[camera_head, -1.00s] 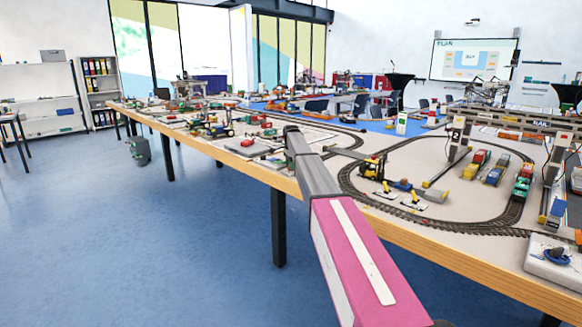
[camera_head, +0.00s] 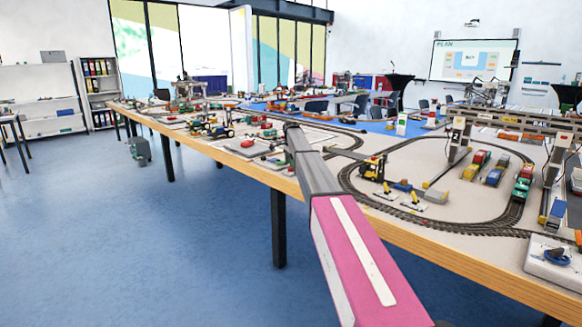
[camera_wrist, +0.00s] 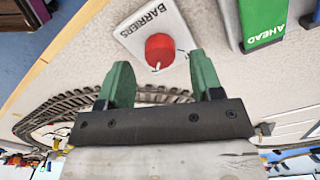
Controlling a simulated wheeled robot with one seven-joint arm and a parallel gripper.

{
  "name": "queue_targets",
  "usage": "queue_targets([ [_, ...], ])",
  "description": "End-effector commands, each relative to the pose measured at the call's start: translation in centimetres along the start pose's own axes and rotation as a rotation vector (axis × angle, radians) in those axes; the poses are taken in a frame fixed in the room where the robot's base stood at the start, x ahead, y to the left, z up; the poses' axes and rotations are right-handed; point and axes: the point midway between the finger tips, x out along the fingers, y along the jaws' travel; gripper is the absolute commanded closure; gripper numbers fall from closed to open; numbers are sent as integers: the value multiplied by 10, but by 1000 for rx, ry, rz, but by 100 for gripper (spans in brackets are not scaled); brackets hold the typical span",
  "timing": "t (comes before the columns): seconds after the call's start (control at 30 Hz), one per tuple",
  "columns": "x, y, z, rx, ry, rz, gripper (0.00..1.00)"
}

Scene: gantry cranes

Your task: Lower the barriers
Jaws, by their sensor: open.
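In the wrist view a white plate (camera_wrist: 139,27) lettered BARRIERS lies on the pale table top. A round red knob (camera_wrist: 160,50) with a white mark at its lower edge sits on the plate. My gripper (camera_wrist: 163,80) has two green fingers, set wide apart and empty. The knob shows just beyond the fingertips, roughly between them in the picture. I cannot tell whether either finger touches it. In the head view my arm reaches over the table's front edge, and its far end hides my gripper.
A green block (camera_wrist: 262,22) lettered AHEAD stands right of the plate. Curved rail track (camera_wrist: 60,105) lies left of my fingers. The floor (camera_head: 130,240) in front is clear.

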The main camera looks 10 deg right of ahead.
Motion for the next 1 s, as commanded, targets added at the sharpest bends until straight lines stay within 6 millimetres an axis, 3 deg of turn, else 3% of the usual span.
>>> queue_targets([
  [0.3,-60,-1,0,0,1,-3,40],
  [0.43,-78,-1,0,0,0,-1,40],
  [0.6,-87,0,0,0,0,-1,40],
  [1.0,-86,0,0,0,0,-1,40],
])
